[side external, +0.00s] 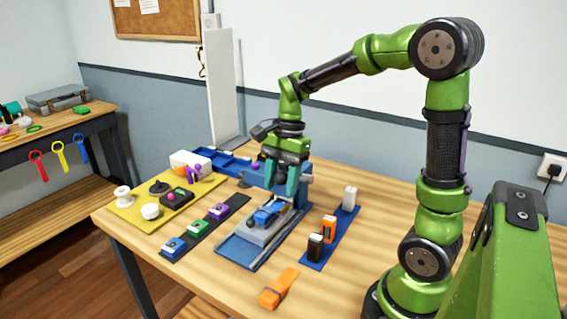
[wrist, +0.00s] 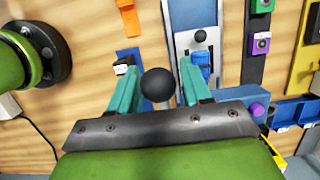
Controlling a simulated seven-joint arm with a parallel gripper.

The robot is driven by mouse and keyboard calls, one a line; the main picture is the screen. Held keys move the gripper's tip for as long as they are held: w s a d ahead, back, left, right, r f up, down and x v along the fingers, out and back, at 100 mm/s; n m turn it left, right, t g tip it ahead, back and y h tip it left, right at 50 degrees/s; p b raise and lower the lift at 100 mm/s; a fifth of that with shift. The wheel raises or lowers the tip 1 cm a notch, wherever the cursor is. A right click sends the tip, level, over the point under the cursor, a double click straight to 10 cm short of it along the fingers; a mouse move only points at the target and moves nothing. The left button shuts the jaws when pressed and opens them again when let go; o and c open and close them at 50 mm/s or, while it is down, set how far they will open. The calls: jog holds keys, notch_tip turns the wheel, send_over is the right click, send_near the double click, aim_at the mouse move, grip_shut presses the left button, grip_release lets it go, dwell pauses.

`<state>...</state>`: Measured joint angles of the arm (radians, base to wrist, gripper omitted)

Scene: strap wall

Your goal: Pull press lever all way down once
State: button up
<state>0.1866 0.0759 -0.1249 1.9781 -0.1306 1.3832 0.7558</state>
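A black ball knob (wrist: 159,86), which looks like the end of the press lever, sits between my gripper's teal fingers (wrist: 158,60). The fingers are apart, with a visible gap on each side of the knob. In the side view my gripper (side external: 281,182) points down over the back of the press and hides the lever.
A blue strip with black, orange and white blocks (side external: 329,229) stands right of the press. A dark strip with coloured blocks (side external: 197,227) and a yellow mat (side external: 127,210) lie left. An orange piece (side external: 279,288) lies in front. Blue bins (side external: 228,160) stand behind.

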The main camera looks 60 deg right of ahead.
jog(key=shift+o, duration=0.5)
jog(key=shift+a, duration=0.15)
jog(key=shift+v, duration=3.45)
jog(key=shift+w+d+f+n, duration=0.2)
jog(key=shift+f+n, duration=0.1)
jog(key=shift+n, duration=0.3)
jog(key=s+a+n+t, duration=0.7)
jog(key=s+a+n, duration=0.2)
jog(key=n, duration=0.3)
jog(key=shift+a+r+n+h, duration=0.2)
jog(key=shift+a+n+h, duration=0.2)
jog(key=shift+a, duration=0.35)
